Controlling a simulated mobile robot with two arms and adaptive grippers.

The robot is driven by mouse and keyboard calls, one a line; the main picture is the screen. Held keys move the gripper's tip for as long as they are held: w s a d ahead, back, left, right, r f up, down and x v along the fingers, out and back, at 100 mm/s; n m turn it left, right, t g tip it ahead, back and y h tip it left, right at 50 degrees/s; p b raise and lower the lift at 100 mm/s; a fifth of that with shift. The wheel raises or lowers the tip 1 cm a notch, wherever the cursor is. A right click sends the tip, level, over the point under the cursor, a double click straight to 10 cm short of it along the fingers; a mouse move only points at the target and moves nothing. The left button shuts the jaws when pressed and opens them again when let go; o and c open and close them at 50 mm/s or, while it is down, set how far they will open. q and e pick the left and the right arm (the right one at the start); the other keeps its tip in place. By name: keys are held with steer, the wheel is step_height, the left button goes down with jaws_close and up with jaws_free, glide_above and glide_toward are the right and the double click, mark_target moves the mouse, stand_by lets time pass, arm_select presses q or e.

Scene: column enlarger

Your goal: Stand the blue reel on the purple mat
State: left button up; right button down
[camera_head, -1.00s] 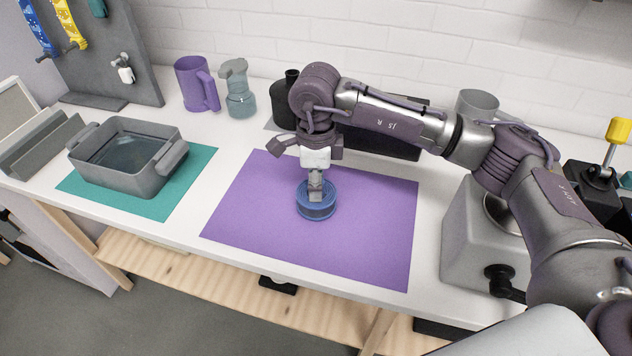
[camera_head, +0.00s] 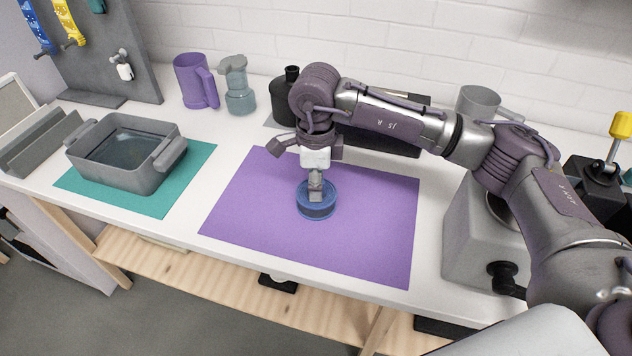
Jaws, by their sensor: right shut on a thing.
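The blue reel (camera_head: 316,207) is at the middle of the purple mat (camera_head: 255,225), upright with its round face up. It appears to rest on the mat; a small gap beneath it cannot be ruled out. My right gripper (camera_head: 316,192) points straight down from above and is shut on the reel's centre. The fingertips are partly hidden at the reel's top. My left gripper is not in view.
A grey tub (camera_head: 125,160) of liquid stands on a teal mat (camera_head: 190,185) at the left. A purple mug (camera_head: 193,82), a grey-blue bottle (camera_head: 239,90) and a black bottle (camera_head: 284,98) stand behind. A grey machine (camera_head: 470,235) is at the right. The purple mat is otherwise clear.

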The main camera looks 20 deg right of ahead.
steer(key=c, duration=0.7)
jaws_free()
steer(key=shift+r, duration=0.1)
steer(key=shift+r+p, duration=1.95)
steer(key=shift+r, duration=2)
